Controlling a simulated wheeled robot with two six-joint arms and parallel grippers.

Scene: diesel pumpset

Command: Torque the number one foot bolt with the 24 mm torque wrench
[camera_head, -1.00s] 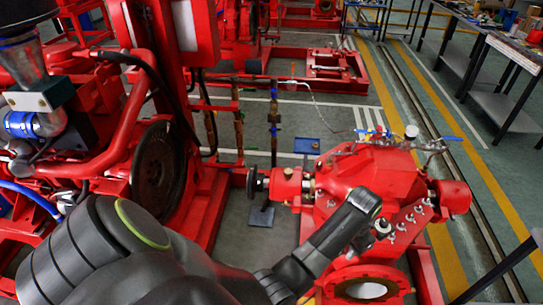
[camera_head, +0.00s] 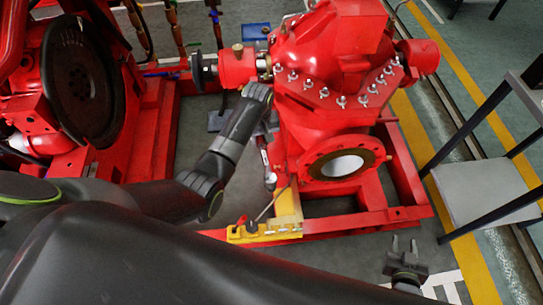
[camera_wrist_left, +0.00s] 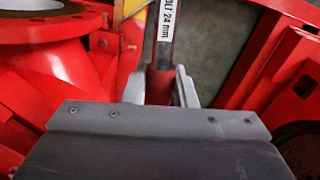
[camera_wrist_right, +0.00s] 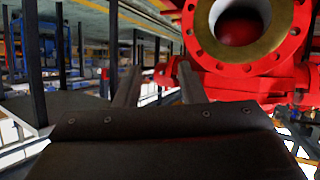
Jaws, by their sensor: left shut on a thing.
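The torque wrench shows in the left wrist view as a dark red handle (camera_wrist_left: 160,83) with a white label (camera_wrist_left: 166,20) reading "24 mm". My left gripper (camera_wrist_left: 160,92) is shut on this handle. In the head view my left arm reaches to the left side of the red pump (camera_head: 330,80), and its forearm hides most of the gripper. The wrench's white label (camera_head: 265,158) shows beside the pump's lower left side. I cannot make out the number one foot bolt or whether the wrench touches it. My right gripper (camera_head: 404,246) is open and empty, in front of the pump; its fingers also show in the right wrist view (camera_wrist_right: 157,85).
The black flywheel (camera_head: 84,80) stands left. A grey shelf table (camera_head: 482,190) stands right.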

